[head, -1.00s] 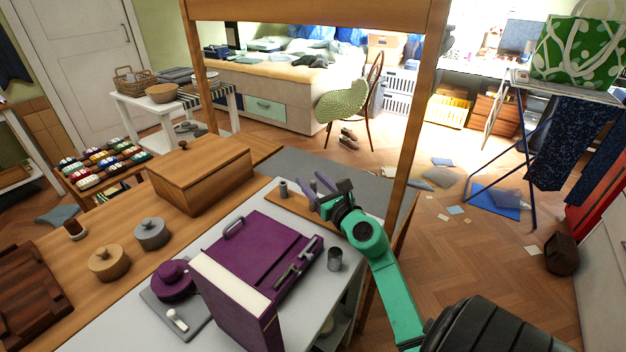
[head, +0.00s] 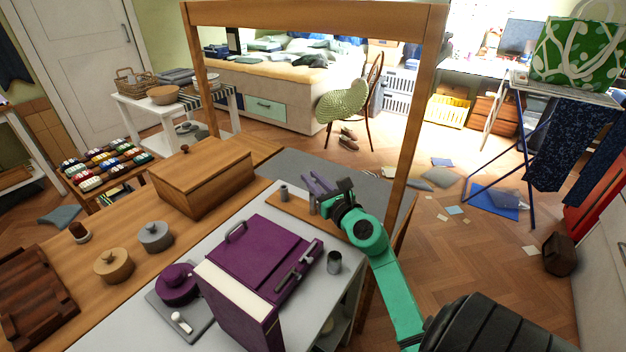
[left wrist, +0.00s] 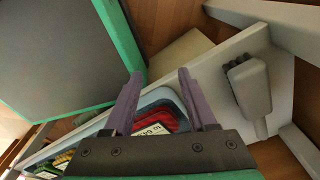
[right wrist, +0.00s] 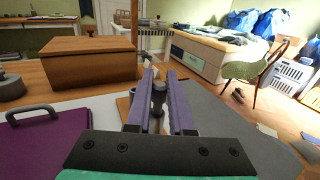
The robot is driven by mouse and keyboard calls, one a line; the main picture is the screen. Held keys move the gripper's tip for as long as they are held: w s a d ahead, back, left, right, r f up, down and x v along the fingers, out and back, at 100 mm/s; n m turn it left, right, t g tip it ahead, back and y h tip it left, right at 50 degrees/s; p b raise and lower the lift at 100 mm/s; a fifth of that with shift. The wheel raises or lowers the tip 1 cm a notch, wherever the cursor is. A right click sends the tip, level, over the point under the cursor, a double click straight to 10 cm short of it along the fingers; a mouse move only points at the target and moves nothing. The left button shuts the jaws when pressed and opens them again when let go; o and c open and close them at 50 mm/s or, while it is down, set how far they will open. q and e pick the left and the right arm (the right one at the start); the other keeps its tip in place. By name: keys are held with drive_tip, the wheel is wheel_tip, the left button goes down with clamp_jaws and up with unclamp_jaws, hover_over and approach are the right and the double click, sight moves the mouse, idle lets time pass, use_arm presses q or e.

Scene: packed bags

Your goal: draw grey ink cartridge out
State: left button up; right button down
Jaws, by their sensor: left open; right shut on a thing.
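My right gripper (head: 318,184) is over the wooden strip (head: 290,206) at the back of the grey-topped table. Its purple fingers, also in the right wrist view (right wrist: 160,90), are shut on a dark grey cylinder (right wrist: 158,98), likely the grey ink cartridge. That cylinder (head: 313,205) shows just under the fingers in the head view; whether its base touches the strip is unclear. A second grey cylinder (head: 283,192) stands on the strip to the left. My left gripper (left wrist: 158,98) is open and empty in the left wrist view, above a tray of coloured items, and outside the head view.
A purple press-like box (head: 265,258) stands in front of the strip. A grey cup (head: 334,262) is right of it. A wooden box (head: 203,180) stands to the left, and a wooden post (head: 410,120) rises close behind my right arm.

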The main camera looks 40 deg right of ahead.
sight(313, 179)
drive_tip(key=shift+r+p, duration=2.2)
drive_tip(key=shift+r, duration=0.05)
